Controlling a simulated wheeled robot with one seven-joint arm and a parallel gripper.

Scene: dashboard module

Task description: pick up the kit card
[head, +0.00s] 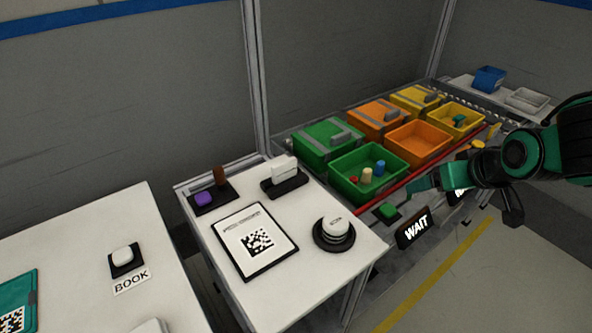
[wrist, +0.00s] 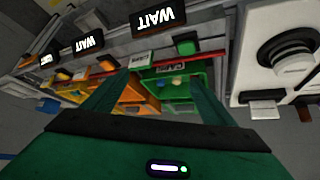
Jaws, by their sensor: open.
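A white card with a black border, a printed line and a black square code (head: 255,240) lies flat on the white table at centre; its heading is too small to read. A teal card or case with a similar code (head: 18,298) is partly cut off at the far left; I cannot tell from print which is the kit card. My gripper (wrist: 153,84) is open and empty in the wrist view, its two teal fingers apart. In the head view my gripper (head: 418,188) is at the right, beside the front of the green bin, well away from both cards.
A white round knob (head: 335,231), a white block on a black holder (head: 284,170) and a purple block (head: 204,199) surround the white card. Open green (head: 342,190), orange (head: 420,157) and yellow bins stand behind a red rail. A WAIT sign (head: 415,228) is below.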

